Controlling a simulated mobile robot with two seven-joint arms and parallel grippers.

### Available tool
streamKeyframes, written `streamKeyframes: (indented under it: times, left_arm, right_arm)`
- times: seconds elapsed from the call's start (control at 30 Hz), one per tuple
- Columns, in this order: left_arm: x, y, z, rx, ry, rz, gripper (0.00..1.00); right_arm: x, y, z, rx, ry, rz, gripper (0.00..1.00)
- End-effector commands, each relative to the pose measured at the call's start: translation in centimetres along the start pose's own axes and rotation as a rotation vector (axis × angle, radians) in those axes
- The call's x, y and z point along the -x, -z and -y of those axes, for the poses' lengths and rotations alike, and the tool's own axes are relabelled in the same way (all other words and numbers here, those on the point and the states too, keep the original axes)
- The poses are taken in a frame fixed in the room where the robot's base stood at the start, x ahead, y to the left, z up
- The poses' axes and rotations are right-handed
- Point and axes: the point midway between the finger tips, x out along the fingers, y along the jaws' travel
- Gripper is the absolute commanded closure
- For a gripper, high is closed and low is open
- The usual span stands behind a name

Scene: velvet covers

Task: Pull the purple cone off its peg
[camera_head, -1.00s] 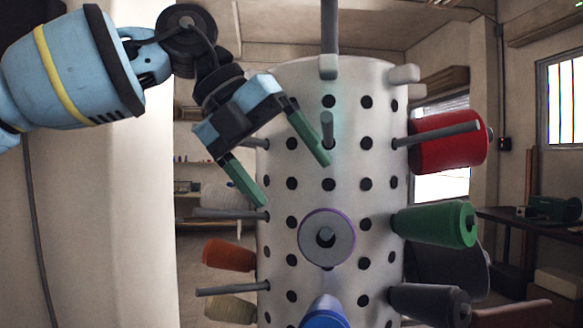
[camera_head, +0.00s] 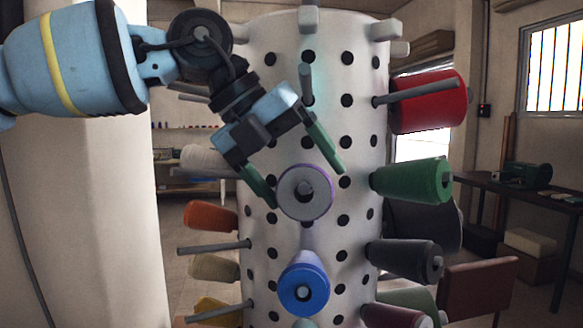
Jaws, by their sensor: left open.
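The purple cone (camera_head: 321,204) sits on a peg of the white perforated column and faces me end-on. Its pale grey end disc shows with the peg tip in the middle and a thin purple rim around it. My left gripper (camera_head: 308,187) is open, with one green finger near the cone's upper right and the other near its left edge. The fingers appear to straddle the upper part of the cone; I cannot tell whether they touch it. My right gripper is not in view.
A blue cone (camera_head: 304,281) sits just below on the column (camera_head: 300,140). Green (camera_head: 412,181), red (camera_head: 430,102) and dark grey (camera_head: 403,258) cones stick out at the right. An orange cone (camera_head: 209,217) is at the left. A bare peg (camera_head: 306,84) projects above the gripper.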

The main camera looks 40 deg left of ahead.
Motion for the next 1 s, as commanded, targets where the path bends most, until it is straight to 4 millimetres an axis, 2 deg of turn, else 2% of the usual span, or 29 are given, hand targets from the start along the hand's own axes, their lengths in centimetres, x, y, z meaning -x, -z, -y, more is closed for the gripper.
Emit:
streamKeyframes:
  times: [0.07,0.43,1.0]
  left_arm:
    - [0.02,0.0,0.0,0.0,0.0,0.0,0.16]
    - [0.04,0.0,-0.01,0.0,0.0,0.0,0.63]
    - [0.5,0.43,0.35,-0.001,0.0,0.0,0.65]
  right_arm:
    - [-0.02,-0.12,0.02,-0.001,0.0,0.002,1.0]
    - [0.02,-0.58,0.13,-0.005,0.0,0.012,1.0]
    - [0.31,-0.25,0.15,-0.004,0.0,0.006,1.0]
